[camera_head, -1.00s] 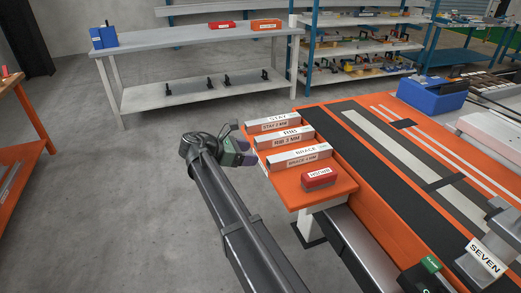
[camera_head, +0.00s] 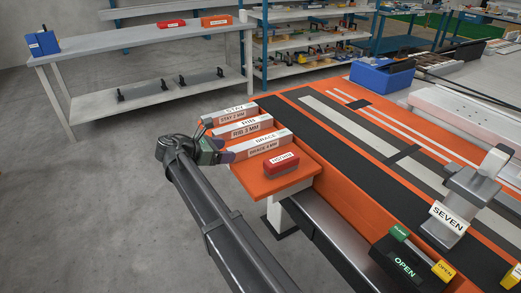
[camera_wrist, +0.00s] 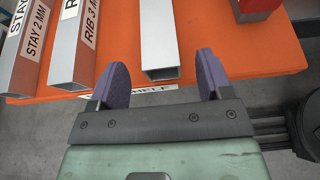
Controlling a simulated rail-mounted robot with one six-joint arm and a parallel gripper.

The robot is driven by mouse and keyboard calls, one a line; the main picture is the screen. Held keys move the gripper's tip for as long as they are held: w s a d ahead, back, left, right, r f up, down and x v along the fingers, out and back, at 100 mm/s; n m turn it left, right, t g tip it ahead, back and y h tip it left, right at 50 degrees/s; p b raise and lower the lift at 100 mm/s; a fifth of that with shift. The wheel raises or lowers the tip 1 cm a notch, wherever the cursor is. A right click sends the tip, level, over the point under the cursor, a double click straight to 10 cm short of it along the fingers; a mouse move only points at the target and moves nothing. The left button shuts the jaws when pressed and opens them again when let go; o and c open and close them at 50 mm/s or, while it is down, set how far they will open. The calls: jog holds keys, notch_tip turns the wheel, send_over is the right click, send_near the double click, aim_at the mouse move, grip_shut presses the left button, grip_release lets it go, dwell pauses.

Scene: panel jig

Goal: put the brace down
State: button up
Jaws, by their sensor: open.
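The brace (camera_head: 256,145) is a pale square tube with a BRACE label. It lies on the orange shelf, nearest the front of three tubes. My gripper (camera_head: 224,150) is at its left end in the head view. In the wrist view my gripper (camera_wrist: 161,78) is open, with a purple finger on each side of the brace's open end (camera_wrist: 160,45). Gaps show between the brace and both fingers. The brace's far part is out of the wrist view.
The rib tube (camera_head: 238,128) and stay tube (camera_head: 228,113) lie beside the brace. A red block (camera_head: 281,163) sits on its other side. The orange shelf (camera_head: 285,185) joins a long jig table at right. Open floor lies at left.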

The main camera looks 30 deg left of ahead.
aim_at(237, 148)
jog(key=b+x, duration=0.2)
jog(key=x, duration=0.3)
jog(key=shift+f, duration=0.15)
jog(key=shift+w, duration=0.15)
jog(key=c, duration=1.3)
jog(key=shift+o, duration=0.2)
notch_tip(237, 148, up, 22)
jog(key=p, duration=2.2)
jog(key=shift+r, duration=0.25)
